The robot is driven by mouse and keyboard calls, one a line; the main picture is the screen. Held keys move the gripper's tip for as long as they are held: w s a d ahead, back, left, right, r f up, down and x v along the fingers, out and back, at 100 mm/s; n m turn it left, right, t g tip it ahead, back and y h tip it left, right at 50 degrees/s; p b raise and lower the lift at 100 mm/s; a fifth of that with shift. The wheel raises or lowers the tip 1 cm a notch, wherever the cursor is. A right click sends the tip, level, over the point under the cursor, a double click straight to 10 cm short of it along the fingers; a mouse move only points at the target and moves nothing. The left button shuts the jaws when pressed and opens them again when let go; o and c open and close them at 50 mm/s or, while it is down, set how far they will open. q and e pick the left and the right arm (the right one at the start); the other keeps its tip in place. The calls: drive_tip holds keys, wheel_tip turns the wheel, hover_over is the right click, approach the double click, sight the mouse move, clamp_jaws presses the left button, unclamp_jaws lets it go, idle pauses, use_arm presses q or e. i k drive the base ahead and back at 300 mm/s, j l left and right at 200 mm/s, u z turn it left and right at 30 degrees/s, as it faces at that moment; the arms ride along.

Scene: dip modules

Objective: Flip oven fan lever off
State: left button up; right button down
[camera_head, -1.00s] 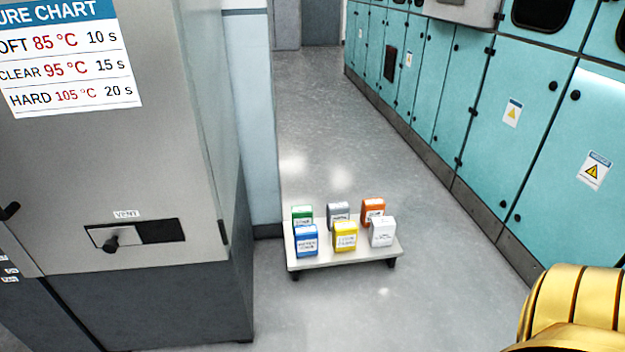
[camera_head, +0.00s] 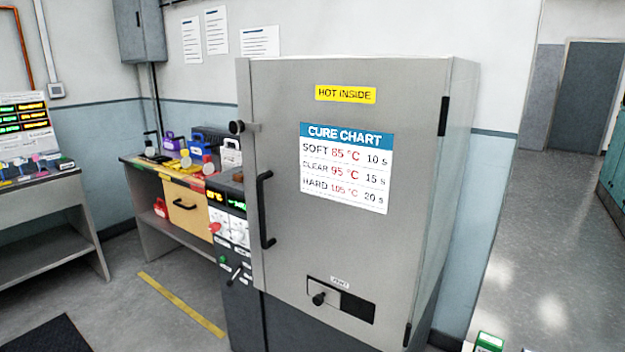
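The grey oven (camera_head: 280,130) stands in the middle of the view with its door shut. A narrow control panel (camera_head: 226,236) runs down the left of the door, with lit displays, knobs and a small green button. A small dark lever (camera_head: 234,275) sits low on this panel, tilted. Its label is too small to read, so I cannot tell for sure that it is the fan lever or which way is off. A vent slider (camera_head: 340,298) with a black knob is on the lower door. Neither gripper is in view.
A black door handle (camera_head: 265,210) and a latch (camera_head: 240,127) stick out from the oven front. A bench (camera_head: 150,215) with several coloured items stands to the left behind. The floor before the bench is clear, with a yellow line (camera_head: 180,303).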

sight(229, 283)
drive_tip(key=i+u, duration=0.15)
drive_tip(key=i, duration=1.3)
